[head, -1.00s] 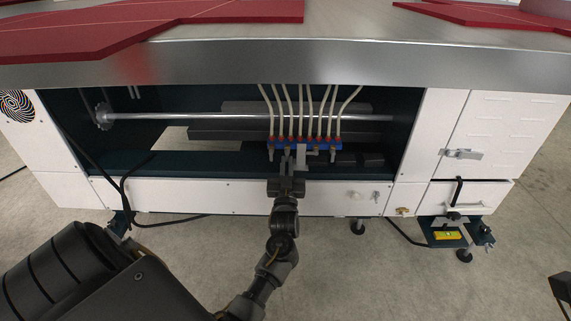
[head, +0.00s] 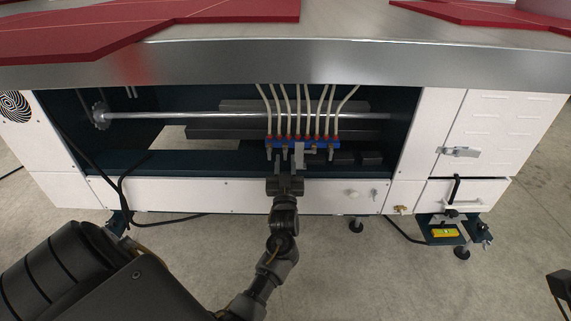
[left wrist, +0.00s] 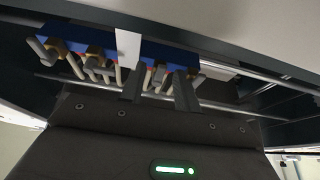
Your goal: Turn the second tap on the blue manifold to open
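The blue manifold (head: 322,144) hangs inside the open bay of the white machine, with a row of red-topped outlets and pale hoses above it. It also shows in the left wrist view (left wrist: 65,33), with several grey tap handles (left wrist: 88,68) below it and a white plate (left wrist: 128,46) hanging at its middle. My left gripper (head: 286,172) is just below and in front of the manifold, pointing up at it. In the left wrist view its two fingers (left wrist: 160,84) stand apart, with tap parts behind and between their tips. I cannot tell whether they touch a tap.
The metal tabletop edge (head: 200,66) overhangs the bay. A steel rod (head: 170,117) runs across inside, behind the hoses. The white lower panel (head: 230,196) lies below the opening. Black cables (head: 122,190) hang at the left. A yellow level (head: 444,233) lies at lower right.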

